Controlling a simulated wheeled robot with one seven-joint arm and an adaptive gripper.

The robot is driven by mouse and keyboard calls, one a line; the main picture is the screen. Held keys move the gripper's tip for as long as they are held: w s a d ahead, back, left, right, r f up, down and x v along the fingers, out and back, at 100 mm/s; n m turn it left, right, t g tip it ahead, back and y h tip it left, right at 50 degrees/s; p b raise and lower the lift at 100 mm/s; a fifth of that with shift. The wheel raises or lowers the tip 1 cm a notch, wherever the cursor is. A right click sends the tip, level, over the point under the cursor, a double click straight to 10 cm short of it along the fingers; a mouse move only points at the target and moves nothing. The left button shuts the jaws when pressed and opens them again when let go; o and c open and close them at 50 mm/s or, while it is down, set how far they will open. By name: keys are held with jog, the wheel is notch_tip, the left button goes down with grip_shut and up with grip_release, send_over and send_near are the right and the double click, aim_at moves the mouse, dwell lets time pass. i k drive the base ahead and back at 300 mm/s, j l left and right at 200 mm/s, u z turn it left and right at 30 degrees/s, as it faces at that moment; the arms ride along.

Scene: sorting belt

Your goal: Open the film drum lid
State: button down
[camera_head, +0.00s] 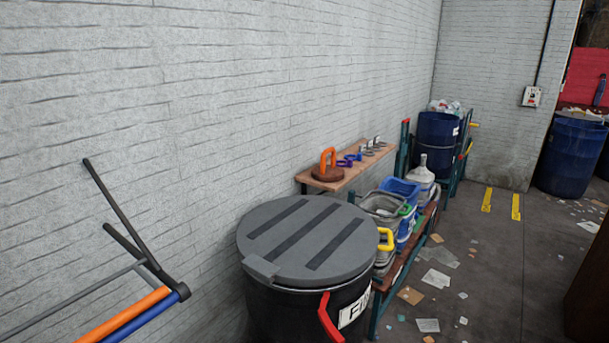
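The film drum (285,312) is a black drum in the lower middle of the head view, close to the white brick wall. Its round grey lid (262,240) lies flat on top and is shut, with darker strips across it and a grey tab (262,269) at its front left edge. A white label (354,309) on the drum's side shows letters starting "FI"; the rest is cut off. A red handle (330,318) sticks out at the front. My gripper is not in view.
Dark rods with orange (125,315) and blue bars (135,318) fill the lower left. Behind the drum are a wooden shelf (349,165) and a rack with bins (399,190). Blue barrels (437,136) stand farther back. The floor at right is mostly clear, with scattered scraps.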

aim_at(302, 241)
jog(key=i+l, duration=0.4)
jog(key=i, duration=0.15)
jog(key=i+l, duration=0.4)
jog(key=i, duration=0.15)
